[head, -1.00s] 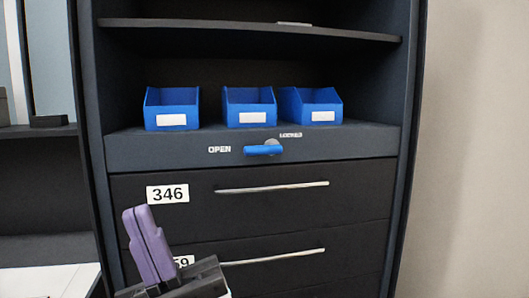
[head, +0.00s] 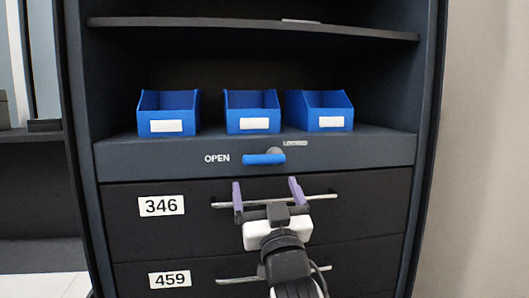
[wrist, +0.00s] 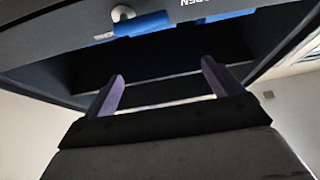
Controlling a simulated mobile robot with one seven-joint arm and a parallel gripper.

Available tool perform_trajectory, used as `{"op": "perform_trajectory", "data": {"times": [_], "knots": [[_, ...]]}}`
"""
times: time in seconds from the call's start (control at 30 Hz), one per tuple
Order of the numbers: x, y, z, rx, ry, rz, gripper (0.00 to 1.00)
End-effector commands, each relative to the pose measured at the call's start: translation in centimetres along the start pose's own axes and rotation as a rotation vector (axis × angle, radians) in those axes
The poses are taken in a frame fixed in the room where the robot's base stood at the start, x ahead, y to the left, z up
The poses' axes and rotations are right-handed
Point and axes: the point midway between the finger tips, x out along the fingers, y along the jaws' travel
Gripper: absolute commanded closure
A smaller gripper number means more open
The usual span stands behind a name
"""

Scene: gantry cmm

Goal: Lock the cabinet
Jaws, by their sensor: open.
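The cabinet (head: 125,158) has a blue lever (head: 264,159) on a round grey pivot, on the ledge above the drawers. The lever lies level and its free end points left, toward the word OPEN (head: 217,158). The word LOCKED (head: 295,143) is above and right of the pivot. The lever also shows at the top of the wrist view (wrist: 142,24). My gripper (head: 267,190) is open and empty below the lever, in front of the top drawer. Its two purple fingers stand apart, pointing up, and also show in the wrist view (wrist: 163,72).
The top drawer, labelled 346 (head: 161,206), has a long bar handle (head: 222,205) partly behind my fingers. Drawer 459 (head: 170,280) is below it. Three blue bins (head: 168,112) stand on the shelf above the lever. A bare wall (head: 485,150) is at the right.

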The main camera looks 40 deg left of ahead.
Motion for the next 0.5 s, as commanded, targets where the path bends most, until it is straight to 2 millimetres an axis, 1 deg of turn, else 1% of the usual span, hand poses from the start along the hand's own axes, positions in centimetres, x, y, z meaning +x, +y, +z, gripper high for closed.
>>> {"op": "perform_trajectory", "data": {"times": [0.03, 0.1, 0.27, 0.37, 0.5], "knots": [[0.2, 1.0, 0.6, 0.008, -0.042, 0.015, 0.02], [0.4, 1.8, 1.3, 0.017, -0.084, 0.028, 0.00], [1.3, 2.3, 1.8, 0.023, -0.111, 0.035, 0.00], [2.8, 2.3, 1.8, 0.022, -0.110, 0.034, 0.00], [5.7, 2.3, 2.0, 0.022, -0.110, 0.032, 0.00]]}}
